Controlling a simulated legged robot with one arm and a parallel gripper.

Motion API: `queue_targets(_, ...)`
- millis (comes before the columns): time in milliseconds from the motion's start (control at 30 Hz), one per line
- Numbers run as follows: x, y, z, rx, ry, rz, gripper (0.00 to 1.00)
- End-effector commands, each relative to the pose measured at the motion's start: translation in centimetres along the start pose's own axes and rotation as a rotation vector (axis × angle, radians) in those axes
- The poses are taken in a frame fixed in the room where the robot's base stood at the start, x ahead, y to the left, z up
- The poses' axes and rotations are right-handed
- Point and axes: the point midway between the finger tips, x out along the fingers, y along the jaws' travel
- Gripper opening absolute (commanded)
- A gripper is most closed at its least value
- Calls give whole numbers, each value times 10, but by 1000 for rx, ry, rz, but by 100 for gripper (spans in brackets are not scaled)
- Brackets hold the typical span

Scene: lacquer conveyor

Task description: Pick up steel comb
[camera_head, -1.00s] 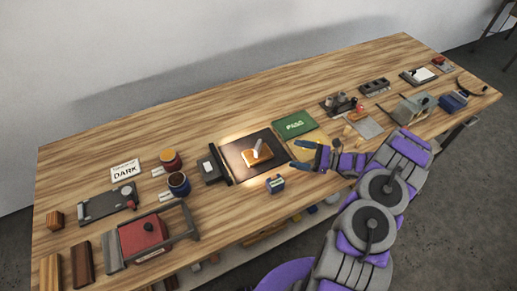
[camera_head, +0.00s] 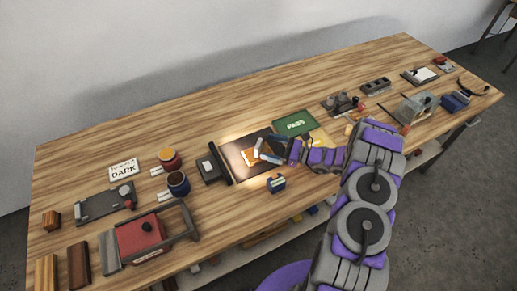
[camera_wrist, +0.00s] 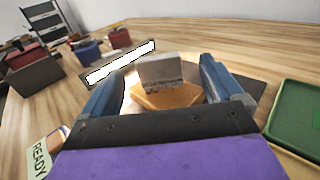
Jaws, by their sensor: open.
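The steel comb (camera_wrist: 160,70) is a grey plate with a toothed lower edge. It stands upright on an orange block (camera_wrist: 166,97) in the wrist view. My gripper (camera_wrist: 163,82) is open, with one blue finger on each side of the comb in that view. I cannot tell whether either finger touches it. In the head view my gripper (camera_head: 264,150) is over the orange block (camera_head: 250,158) on a dark plate (camera_head: 236,152). My fingers partly cover the block and comb there.
A green PASS tray (camera_head: 294,123) lies just behind and right of my gripper. The back of the wooden table (camera_head: 200,125) is clear.

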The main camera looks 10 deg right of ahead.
Motion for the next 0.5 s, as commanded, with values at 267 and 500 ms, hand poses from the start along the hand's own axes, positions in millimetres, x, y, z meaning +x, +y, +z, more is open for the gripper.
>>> queue_targets(267,28,3,-6,1,0,2,94)
queue_targets(500,52,3,-4,1,0,2,94)
